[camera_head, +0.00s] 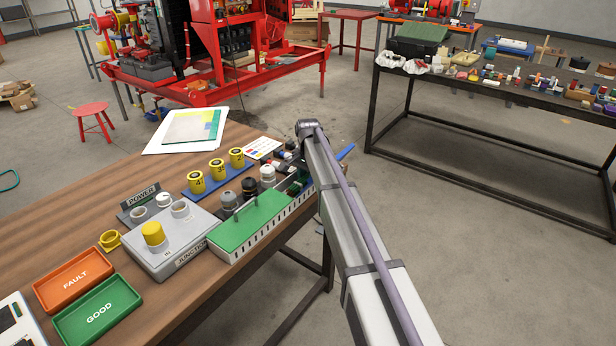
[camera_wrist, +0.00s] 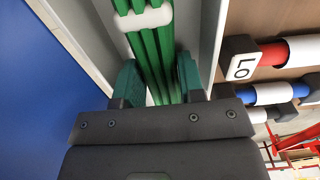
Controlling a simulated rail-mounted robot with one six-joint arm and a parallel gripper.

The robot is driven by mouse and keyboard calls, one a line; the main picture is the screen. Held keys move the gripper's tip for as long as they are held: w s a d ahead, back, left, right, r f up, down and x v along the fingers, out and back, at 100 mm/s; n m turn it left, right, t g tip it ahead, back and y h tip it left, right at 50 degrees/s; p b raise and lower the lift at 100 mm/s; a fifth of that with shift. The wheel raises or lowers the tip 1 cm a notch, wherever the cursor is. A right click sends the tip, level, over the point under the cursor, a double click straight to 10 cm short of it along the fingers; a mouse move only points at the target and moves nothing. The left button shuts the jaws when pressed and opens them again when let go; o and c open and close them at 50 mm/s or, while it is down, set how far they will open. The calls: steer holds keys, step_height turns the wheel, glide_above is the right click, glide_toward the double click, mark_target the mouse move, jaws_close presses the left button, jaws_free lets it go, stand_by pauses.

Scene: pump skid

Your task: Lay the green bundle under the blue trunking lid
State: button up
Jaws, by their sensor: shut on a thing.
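The green bundle (camera_wrist: 145,50) is several parallel green strands with a white tie (camera_wrist: 148,17), seen in the wrist view. My gripper (camera_wrist: 158,80) is shut on it, one green finger pad on each side. The bundle lies between the pale walls of the trunking (camera_wrist: 88,45); I cannot tell whether it rests on the floor. A flat blue surface, seemingly the blue trunking lid (camera_wrist: 35,95), is just left of the trunking. In the head view a blue strip (camera_head: 345,152) shows behind my arm, which hides most of the gripper and bundle.
The trunking's near part carries a green lid (camera_head: 250,222) with a handle. A junction box (camera_head: 178,245) and yellow numbered cylinders (camera_head: 216,170) stand close by.

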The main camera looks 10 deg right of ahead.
steer(key=o, duration=0.9)
step_height(320, 180, up, 11)
steer(key=p, duration=1)
steer(key=shift+f+p, duration=0.15)
steer(key=shift+p, duration=0.25)
